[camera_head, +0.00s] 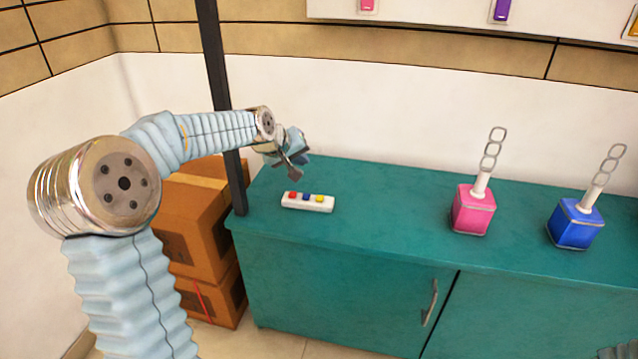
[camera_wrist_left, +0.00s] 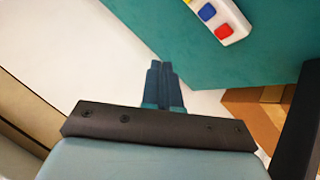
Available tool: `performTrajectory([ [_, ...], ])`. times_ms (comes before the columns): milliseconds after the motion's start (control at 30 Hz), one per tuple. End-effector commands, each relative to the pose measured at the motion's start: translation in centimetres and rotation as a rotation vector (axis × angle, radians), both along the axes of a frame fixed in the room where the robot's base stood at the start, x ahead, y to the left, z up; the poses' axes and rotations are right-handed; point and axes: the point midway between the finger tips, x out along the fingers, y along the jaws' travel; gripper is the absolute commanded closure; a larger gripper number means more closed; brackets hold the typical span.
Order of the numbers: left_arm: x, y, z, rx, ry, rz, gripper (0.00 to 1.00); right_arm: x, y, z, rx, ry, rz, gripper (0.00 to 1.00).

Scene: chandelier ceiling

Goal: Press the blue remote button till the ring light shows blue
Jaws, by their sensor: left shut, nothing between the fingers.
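A white remote (camera_head: 308,203) lies on the teal cabinet top (camera_head: 385,215), with a red, a blue and a yellow button in a row. The blue button (camera_head: 306,197) is the middle one. In the left wrist view the remote (camera_wrist_left: 234,30) is at the top right, with its blue button (camera_wrist_left: 207,12) near the top edge. My left gripper (camera_head: 297,173) is shut and empty, above and slightly behind the remote, apart from it. Its shut fingers also show in the left wrist view (camera_wrist_left: 160,80). My right gripper is out of view. No ring light is in view.
A pink box (camera_head: 473,212) and a blue box (camera_head: 574,228), each with a chain-like handle, stand on the cabinet to the right. A dark post (camera_head: 222,90) and cardboard boxes (camera_head: 190,220) are at its left. The top between remote and pink box is clear.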

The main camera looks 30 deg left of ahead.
Motion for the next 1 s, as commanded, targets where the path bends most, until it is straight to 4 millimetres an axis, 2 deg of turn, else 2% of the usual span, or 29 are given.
performTrajectory([
  [567,0.0,0.1,-0.2,0.000,-0.001,0.002,1.00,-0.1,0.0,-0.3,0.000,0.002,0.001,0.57],
  [767,0.0,0.1,-1.9,0.000,-0.001,0.002,1.00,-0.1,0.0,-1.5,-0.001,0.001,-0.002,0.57],
  [1000,-0.1,0.1,-5.3,0.000,0.000,0.002,1.00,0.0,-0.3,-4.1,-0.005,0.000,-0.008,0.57],
])
